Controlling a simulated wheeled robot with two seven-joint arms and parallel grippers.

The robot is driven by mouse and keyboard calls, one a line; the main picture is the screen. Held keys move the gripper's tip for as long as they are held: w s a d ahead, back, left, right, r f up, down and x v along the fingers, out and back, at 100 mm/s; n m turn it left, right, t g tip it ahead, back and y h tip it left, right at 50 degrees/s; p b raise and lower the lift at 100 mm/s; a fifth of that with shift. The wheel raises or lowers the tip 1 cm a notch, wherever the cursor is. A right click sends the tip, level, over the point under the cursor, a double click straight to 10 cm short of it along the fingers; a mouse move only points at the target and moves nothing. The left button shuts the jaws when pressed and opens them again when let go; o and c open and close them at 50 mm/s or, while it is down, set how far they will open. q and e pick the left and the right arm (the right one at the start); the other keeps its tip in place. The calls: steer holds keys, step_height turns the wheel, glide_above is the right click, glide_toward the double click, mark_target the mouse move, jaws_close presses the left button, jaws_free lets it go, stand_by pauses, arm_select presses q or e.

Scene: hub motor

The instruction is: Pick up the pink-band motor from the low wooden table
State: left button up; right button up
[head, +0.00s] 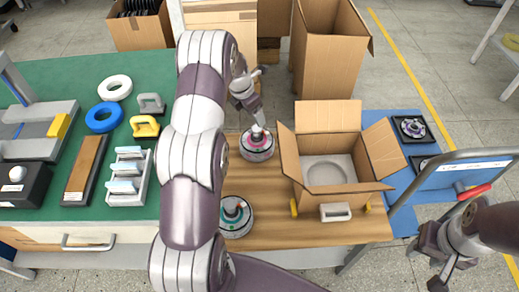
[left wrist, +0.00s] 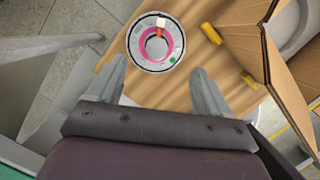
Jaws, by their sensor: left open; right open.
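The pink-band motor (head: 257,145) stands on the low wooden table (head: 290,232), left of the open carton. In the left wrist view this motor (left wrist: 155,42) shows as a pale disc with a pink ring, an orange mark and a green spot. My left gripper (head: 257,122) is above it, pointing down. In the left wrist view the open fingers (left wrist: 160,88) show with nothing between them, and the motor lies just beyond their tips. A second motor (head: 236,217) with teal on top stands nearer on the same table, partly hidden by my left arm. My right gripper (head: 440,262) is open and empty at the lower right.
The open carton (head: 326,172) stands on the table with its flaps spread and a round recess inside. Yellow blocks (head: 294,208) sit at its base. A blue mat (head: 395,180) with dark trays lies to its right. A green bench (head: 60,75) with parts is at left.

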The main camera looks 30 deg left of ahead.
mark_target(258, 130)
arm_select(q)
steer(key=x, duration=0.8)
steer(key=b+x, duration=0.1)
steer(key=x, duration=0.3)
steer(key=shift+s+a+f, duration=0.15)
steer(key=shift+a+f, duration=0.05)
steer(key=shift+a, duration=0.05)
steer(key=shift+r, duration=0.1)
steer(key=shift+s, duration=0.1)
jaws_close()
steer(key=shift+r, duration=0.2)
